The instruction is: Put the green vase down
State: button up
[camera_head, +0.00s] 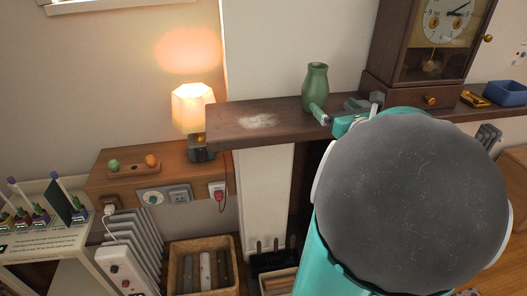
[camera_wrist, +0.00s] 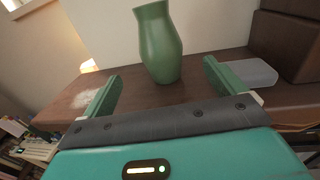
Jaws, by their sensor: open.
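The green vase (camera_head: 316,86) stands upright on the dark wooden shelf (camera_head: 228,129), left of the clock. In the wrist view the vase (camera_wrist: 158,45) stands beyond my gripper (camera_wrist: 160,88), roughly between the lines of the two fingers. My gripper is open, its green-padded fingers spread wide, and neither finger touches the vase there. In the head view my gripper (camera_head: 334,108) is at the shelf's front edge, with one finger close in front of the vase's base. My arm hides part of the shelf to the right.
A pendulum clock (camera_head: 441,30) on a drawer box stands right of the vase. A blue tray (camera_head: 505,93) and a gold-coloured object (camera_head: 473,99) lie further right. A lit lamp (camera_head: 193,108) stands left, below the shelf. The shelf's left part is clear except a pale dusty patch (camera_head: 258,121).

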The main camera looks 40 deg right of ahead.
jog(key=w+a+n+g+y, duration=0.1)
jog(key=w+a+n+y, duration=0.4)
jog(key=a, duration=0.5)
jog(key=w+a+n+y, duration=0.3)
jog(key=a+n+y, duration=0.1)
jog(key=a+n, duration=0.4)
jog(key=s+a+f+n+g+y, duration=0.1)
jog(key=a+f+n+g+y, duration=0.15)
jog(key=a+n, duration=0.45)
jog(key=s+a+f+n+g+y, duration=0.1)
jog(key=a+f+n+g+y, duration=0.2)
jog(key=a, duration=0.8)
jog(key=s+a+f+n+g+h, duration=0.2)
jog(key=s+a+n+g+h, duration=0.2)
jog(key=n, duration=1.3)
jog(key=s+a+h, duration=0.3)
jog(key=s+a, duration=0.1)
jog(key=s, duration=0.1)
jog(key=shift+s+f+n, duration=0.2)
jog(key=shift+f+n, duration=0.1)
jog(key=shift+n, duration=0.1)
